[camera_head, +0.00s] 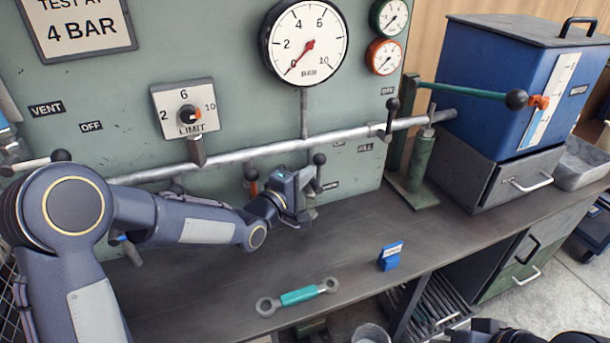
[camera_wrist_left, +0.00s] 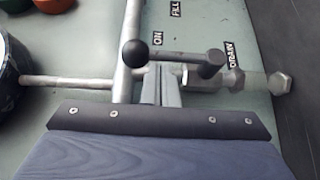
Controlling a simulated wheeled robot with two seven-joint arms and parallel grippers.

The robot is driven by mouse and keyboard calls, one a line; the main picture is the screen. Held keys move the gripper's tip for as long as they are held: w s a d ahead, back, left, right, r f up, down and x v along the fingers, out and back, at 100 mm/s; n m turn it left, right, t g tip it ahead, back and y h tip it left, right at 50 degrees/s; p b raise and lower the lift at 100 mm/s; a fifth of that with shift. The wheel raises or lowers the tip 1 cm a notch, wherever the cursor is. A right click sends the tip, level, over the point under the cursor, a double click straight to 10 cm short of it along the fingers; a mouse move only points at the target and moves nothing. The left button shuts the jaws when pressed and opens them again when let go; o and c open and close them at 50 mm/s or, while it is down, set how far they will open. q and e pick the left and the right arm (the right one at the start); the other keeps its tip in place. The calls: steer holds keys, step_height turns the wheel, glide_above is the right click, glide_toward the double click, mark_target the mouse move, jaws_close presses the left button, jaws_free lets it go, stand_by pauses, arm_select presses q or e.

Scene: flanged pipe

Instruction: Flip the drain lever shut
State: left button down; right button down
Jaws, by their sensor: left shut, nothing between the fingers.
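The drain lever has a dark round knob (camera_head: 319,159) and stands up along the short drain branch below the main pipe. In the left wrist view, its knob (camera_wrist_left: 135,52) and grey arm lie along the drain branch, beside the DRAIN label (camera_wrist_left: 234,54). My left gripper (camera_head: 304,199) is at the lever's lower left in the head view. Its shut, empty fingertips (camera_wrist_left: 161,72) are close beside the lever arm; I cannot tell whether they touch.
The main pipe (camera_head: 350,138) crosses the green panel above the bench. Another lever (camera_head: 251,174) stands just left of the drain lever. The bench between is clear.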

arm_select(q)
steer(key=shift+d+r, duration=0.15)
steer(key=shift+r, duration=0.05)
steer(key=shift+w+d+g+p, duration=0.1)
steer(key=shift+g+p, duration=0.2)
steer(key=shift+p, duration=0.15)
steer(key=w+d+f+m+g+y+p, duration=0.1)
steer(key=w+d+m+g+y+p, duration=0.1)
steer(key=p, duration=0.7)
steer(key=w+d+f+m+g+y+p, duration=0.1)
steer(key=d+f+m+g+y+p, duration=0.1)
steer(key=d+y+p, duration=0.5)
steer(key=m+g+p, duration=0.1)
steer(key=g+p, duration=0.1)
steer(key=p, duration=0.1)
steer(key=shift+w+p, duration=0.3)
steer(key=shift+w, duration=0.05)
steer(key=shift+s+f, duration=0.1)
steer(key=shift+f, duration=0.05)
